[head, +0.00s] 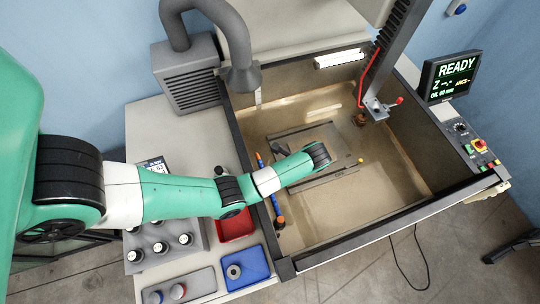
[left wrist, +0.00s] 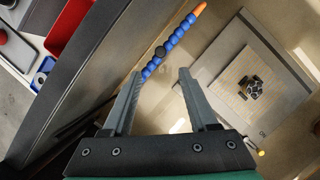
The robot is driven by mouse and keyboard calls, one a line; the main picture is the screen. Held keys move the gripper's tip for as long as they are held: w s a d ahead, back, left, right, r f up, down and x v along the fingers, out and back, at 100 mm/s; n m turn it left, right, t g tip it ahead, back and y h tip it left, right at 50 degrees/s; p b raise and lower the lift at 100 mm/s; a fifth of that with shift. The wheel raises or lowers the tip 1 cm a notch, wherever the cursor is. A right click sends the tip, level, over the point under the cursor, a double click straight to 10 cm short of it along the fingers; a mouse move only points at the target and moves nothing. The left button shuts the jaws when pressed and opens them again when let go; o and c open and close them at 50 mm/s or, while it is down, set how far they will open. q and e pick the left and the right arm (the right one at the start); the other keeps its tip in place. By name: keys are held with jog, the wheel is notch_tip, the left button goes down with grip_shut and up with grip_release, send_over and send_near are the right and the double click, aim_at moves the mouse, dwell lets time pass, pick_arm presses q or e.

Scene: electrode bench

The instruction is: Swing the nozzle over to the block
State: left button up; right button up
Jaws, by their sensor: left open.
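The nozzle, a blue segmented hose (left wrist: 172,44) with an orange tip (left wrist: 200,8), slants up and right in the left wrist view. Its lower end shows between my spread fingers, with no grip visible. In the head view, blue and orange parts (head: 276,208) show along the tank's left side, the rest behind my arm. The likely block, a dark patterned piece (left wrist: 252,88), sits on a plate right of the nozzle. My right gripper is not in view.
The tank's rim (head: 243,150) lies under my arm. A vertical head with a red cable (head: 374,104) hangs at the tank's back right. A red tray (head: 236,226) and blue tray (head: 262,265) stand left of the tank. The tank floor's right side is clear.

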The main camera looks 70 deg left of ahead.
pick_arm(q)
jog(key=b+x, duration=0.3)
jog(key=x, duration=0.8)
jog(key=shift+f+b, duration=0.3)
jog(key=shift+f, duration=0.05)
grip_shut()
jog(key=shift+r, duration=0.1)
dwell(0.6)
